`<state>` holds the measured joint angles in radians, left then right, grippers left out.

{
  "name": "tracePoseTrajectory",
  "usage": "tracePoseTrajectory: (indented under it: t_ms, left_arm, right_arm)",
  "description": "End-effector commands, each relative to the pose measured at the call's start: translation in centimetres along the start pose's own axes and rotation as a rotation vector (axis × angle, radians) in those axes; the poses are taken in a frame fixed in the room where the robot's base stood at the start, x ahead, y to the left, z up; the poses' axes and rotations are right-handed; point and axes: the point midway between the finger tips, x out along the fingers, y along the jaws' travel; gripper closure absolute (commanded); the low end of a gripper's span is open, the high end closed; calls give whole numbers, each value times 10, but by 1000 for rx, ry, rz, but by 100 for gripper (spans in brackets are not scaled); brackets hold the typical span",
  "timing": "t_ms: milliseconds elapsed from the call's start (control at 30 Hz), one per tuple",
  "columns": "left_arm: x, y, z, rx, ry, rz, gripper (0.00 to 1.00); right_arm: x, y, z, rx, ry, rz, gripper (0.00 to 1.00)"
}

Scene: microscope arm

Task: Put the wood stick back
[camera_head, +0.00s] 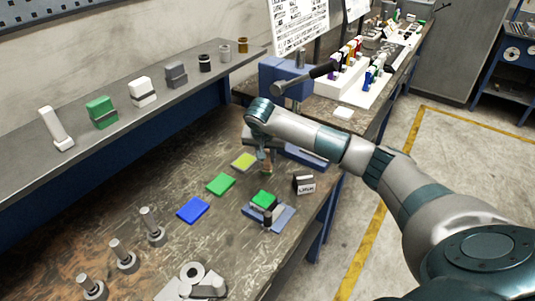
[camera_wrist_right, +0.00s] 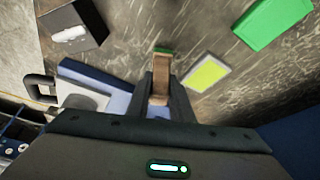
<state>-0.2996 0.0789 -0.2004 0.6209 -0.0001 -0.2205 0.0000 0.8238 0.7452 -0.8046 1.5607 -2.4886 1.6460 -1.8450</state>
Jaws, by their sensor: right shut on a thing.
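The wood stick (camera_wrist_right: 160,78) is a short brown piece with a green patch at its far end. My right gripper (camera_head: 266,166) points down over the back right part of the workbench. In the wrist view the right gripper (camera_wrist_right: 161,92) is shut on the stick, which sits between the two dark fingers. In the head view the stick is small and mostly hidden by the gripper. I cannot tell whether its lower end touches the bench. My left gripper is not in view.
Yellow-green (camera_head: 244,162), green (camera_head: 220,184) and blue (camera_head: 193,210) pads lie left of the gripper. A black box (camera_head: 304,184) and a blue fixture with a green block (camera_head: 264,199) stand near the right edge. A blue slab (camera_head: 306,155) lies behind. Metal posts (camera_head: 151,226) stand front left.

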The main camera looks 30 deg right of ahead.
Motion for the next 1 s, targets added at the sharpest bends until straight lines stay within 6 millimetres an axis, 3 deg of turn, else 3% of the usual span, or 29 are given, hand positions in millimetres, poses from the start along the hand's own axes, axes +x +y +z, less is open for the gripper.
tracePoseTrajectory:
  t_ms: [300,333,400,767,1000]
  left_arm:
    - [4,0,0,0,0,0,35]
    - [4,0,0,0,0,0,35]
    - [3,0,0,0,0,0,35]
    - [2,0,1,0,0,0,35]
    - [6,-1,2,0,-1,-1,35]
  right_arm:
    - [4,0,1,0,1,0,100]
    - [3,0,1,0,1,0,75]
    - [2,0,1,0,0,0,61]
    - [1,0,0,0,0,0,61]
    - [-14,-1,-1,-1,1,-3,61]
